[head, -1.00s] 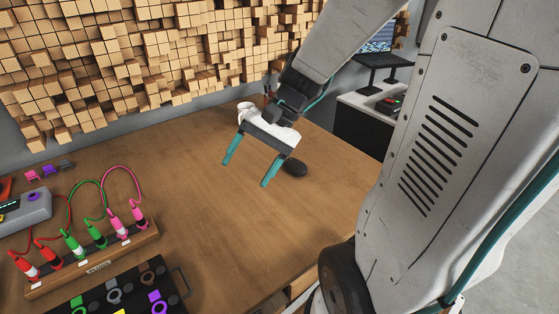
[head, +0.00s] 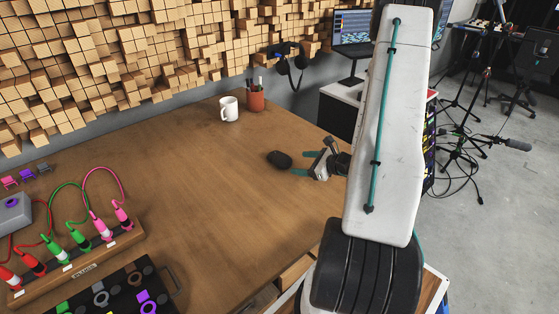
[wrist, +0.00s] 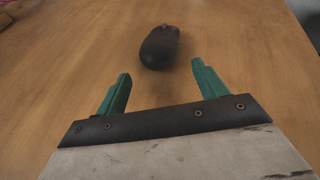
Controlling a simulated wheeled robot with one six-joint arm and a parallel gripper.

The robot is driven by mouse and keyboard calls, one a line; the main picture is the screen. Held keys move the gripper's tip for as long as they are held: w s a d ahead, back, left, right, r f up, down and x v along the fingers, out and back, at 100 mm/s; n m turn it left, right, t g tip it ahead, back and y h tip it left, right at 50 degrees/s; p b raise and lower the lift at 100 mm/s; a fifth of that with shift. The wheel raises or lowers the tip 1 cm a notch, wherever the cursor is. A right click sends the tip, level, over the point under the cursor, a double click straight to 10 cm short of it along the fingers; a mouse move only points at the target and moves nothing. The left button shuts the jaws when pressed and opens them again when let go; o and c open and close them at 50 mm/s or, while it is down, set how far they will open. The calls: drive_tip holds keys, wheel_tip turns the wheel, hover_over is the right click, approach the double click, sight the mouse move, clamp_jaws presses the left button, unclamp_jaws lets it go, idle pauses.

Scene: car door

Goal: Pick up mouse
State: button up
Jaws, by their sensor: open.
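The mouse (head: 279,159) is small, dark and rounded, and lies on the wooden table (head: 200,190) toward its right side. In the wrist view the mouse (wrist: 160,47) lies just beyond the fingertips, roughly centred between them. My gripper (head: 313,163) is low over the table to the right of the mouse, with its teal fingers pointing left toward it. In the wrist view my gripper (wrist: 160,77) has its two fingers spread wide with nothing between them. The fingers look apart from the mouse.
A white mug (head: 229,109) and a brown pen cup (head: 256,102) stand at the back of the table. A plug board with coloured cables (head: 85,262) and a black tray (head: 120,295) are at the front left. The tabletop around the mouse is clear.

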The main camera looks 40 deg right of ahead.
sight(289, 161)
drive_tip(key=x, duration=0.7)
drive_tip(key=shift+a+r, duration=0.1)
drive_tip(key=shift+r, duration=0.1)
drive_tip(key=c, duration=0.8)
